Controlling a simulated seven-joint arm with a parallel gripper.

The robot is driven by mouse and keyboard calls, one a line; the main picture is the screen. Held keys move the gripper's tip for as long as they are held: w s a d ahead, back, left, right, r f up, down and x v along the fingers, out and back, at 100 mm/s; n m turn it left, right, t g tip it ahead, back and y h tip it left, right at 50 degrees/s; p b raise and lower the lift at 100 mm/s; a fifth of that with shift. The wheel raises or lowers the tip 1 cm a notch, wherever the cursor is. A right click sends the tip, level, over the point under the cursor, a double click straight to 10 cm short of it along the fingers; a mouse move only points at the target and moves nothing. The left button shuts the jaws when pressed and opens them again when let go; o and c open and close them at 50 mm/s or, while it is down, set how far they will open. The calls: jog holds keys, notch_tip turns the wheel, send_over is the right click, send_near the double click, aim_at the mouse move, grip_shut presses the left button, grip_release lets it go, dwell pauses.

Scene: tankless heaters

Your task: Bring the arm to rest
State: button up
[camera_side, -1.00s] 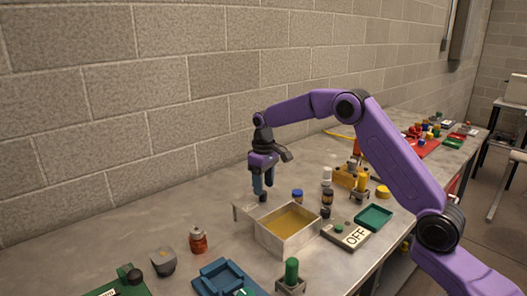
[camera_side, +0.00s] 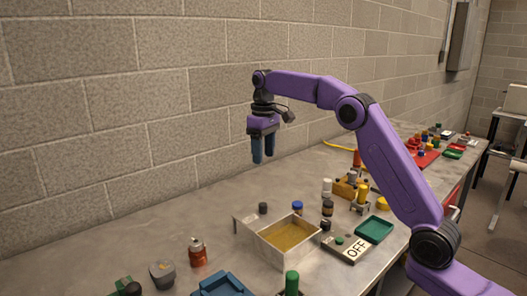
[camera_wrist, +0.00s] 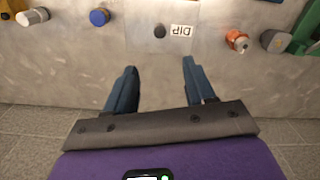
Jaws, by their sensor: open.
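My gripper (camera_side: 263,160) hangs above the workbench (camera_side: 190,215), pointing down, its two blue fingers apart and empty. In the wrist view the fingers (camera_wrist: 160,68) show with bare bench between them. A small black round piece (camera_side: 263,208) stands below the gripper, clear of the fingertips, behind the metal box with the yellowish inside (camera_side: 285,236). In the wrist view the black piece (camera_wrist: 160,31) sits beside a label reading DIP (camera_wrist: 181,31).
A blue-capped jar (camera_side: 297,208), dark jar (camera_side: 327,207), OFF panel (camera_side: 352,249) and green tray (camera_side: 374,230) stand right of the box. An orange jar (camera_side: 197,252) and grey item (camera_side: 162,273) are at front left. The block wall (camera_side: 120,110) runs behind. Air around the gripper is clear.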

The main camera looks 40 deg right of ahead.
jog(key=shift+a, duration=0.1)
dwell(0.3)
jog(key=s+a+f+n, duration=0.1)
jog(key=s+a+n, duration=0.1)
jog(key=s+a, duration=0.6)
jog(key=s+a+f+n, duration=0.1)
jog(key=s+a+n, duration=0.25)
jog(key=s, duration=0.75)
jog(key=s+d+f+n, duration=0.2)
jog(key=s+f, duration=0.2)
jog(key=s, duration=0.8)
jog(key=s+d+f+n, duration=0.2)
jog(key=s+d+f, duration=0.1)
jog(key=s, duration=0.9)
jog(key=shift+s+d+f, duration=0.2)
jog(key=shift+s+f, duration=0.1)
jog(key=shift+f, duration=0.15)
